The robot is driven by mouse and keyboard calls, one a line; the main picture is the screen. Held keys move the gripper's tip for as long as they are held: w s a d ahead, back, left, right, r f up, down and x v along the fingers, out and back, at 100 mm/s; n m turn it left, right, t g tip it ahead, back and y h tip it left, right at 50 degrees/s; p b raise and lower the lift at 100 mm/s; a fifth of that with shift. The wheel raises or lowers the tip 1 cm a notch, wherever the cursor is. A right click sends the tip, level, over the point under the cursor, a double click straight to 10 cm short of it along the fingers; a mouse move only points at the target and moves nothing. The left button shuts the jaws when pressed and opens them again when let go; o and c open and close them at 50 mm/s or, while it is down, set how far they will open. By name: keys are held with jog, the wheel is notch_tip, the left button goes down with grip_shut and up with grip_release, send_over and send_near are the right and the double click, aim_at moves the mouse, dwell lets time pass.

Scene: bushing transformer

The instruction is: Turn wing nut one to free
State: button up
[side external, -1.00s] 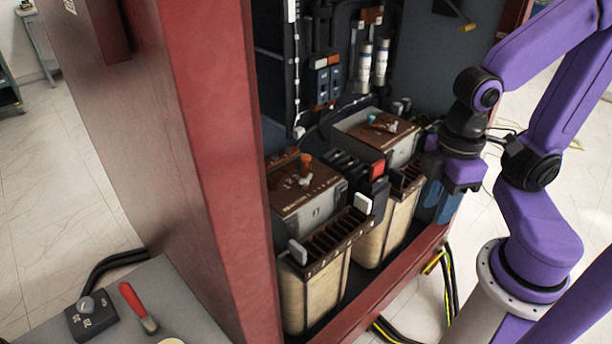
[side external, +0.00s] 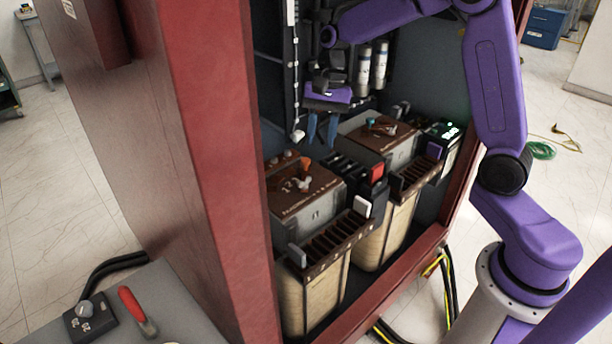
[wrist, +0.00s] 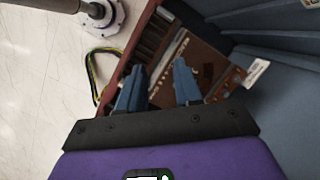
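The nearer transformer (side external: 300,205) has a brown top with an orange post and a pale wing nut (side external: 303,184) on it. The farther transformer (side external: 372,140) has a similar brown top with a small fitting (side external: 375,123), too small to make out. I cannot tell which wing nut is number one. My gripper (side external: 321,130) points down inside the cabinet, above and behind the transformers, with its blue fingers apart and nothing between them. In the wrist view my gripper (wrist: 158,82) is also open, and a brown transformer top (wrist: 203,66) lies beyond the fingers.
The red cabinet wall (side external: 215,150) stands at the left, and its red bottom sill (side external: 385,285) runs along the front. Fuses (side external: 372,65) and wiring are on the back panel, close to my gripper. A grey bench (side external: 165,300) with a red-handled tool (side external: 133,303) is at lower left.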

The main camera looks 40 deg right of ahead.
aim_at(306, 178)
jog(key=w+d+f+m+t+y, duration=0.1)
jog(key=w+d+f+m+y, duration=0.15)
jog(key=w+d+m, duration=0.65)
jog(key=shift+n+h, duration=0.3)
jog(key=shift+h, duration=0.25)
jog(key=x, duration=1.1)
jog(key=d+x, duration=0.1)
jog(key=x, duration=0.5)
jog(key=shift+f, duration=0.1)
jog(key=shift+c, duration=0.3)
grip_shut()
